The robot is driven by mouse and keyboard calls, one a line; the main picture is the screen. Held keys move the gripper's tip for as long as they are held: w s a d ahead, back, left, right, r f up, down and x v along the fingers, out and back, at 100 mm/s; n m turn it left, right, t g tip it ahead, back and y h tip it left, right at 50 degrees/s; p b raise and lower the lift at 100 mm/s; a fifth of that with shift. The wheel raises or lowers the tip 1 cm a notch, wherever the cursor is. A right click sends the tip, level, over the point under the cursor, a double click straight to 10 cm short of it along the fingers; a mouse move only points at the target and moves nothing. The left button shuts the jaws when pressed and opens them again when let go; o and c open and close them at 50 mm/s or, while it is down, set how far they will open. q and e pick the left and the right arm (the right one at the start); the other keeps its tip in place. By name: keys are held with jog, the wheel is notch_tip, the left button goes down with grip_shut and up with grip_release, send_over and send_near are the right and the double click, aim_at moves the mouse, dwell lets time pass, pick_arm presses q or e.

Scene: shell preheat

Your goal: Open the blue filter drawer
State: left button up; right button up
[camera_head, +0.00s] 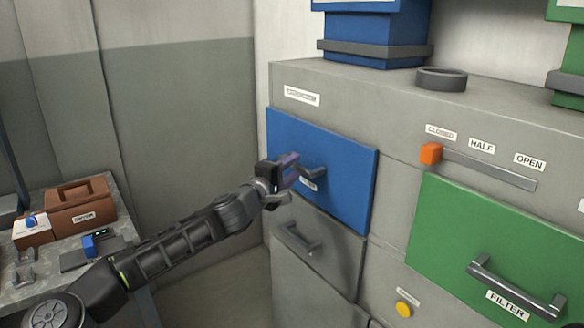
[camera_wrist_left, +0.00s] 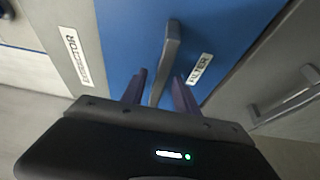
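The blue filter drawer (camera_head: 335,205) is in the upper left of the grey cabinet, and its front appears close against the cabinet face. Its grey bar handle (camera_head: 314,172) sticks out near the middle, beside a FILTER label. My left gripper (camera_head: 291,170) is at this handle. In the left wrist view, its two purple fingers (camera_wrist_left: 160,92) stand apart, one on each side of the handle (camera_wrist_left: 171,50), with small gaps showing. The blue front (camera_wrist_left: 125,45) fills the middle of that view. My right gripper is not in view.
A green drawer (camera_head: 440,230) with a FILTER label is to the right. An orange slider (camera_head: 431,153) sits at CLOSED above it. A grey drawer (camera_head: 330,240) is below the blue one. A side table (camera_head: 110,215) with a brown box (camera_head: 85,205) stands at left.

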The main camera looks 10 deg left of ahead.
pick_arm(q)
jog(key=shift+c, duration=0.6)
grip_shut()
dwell(0.8)
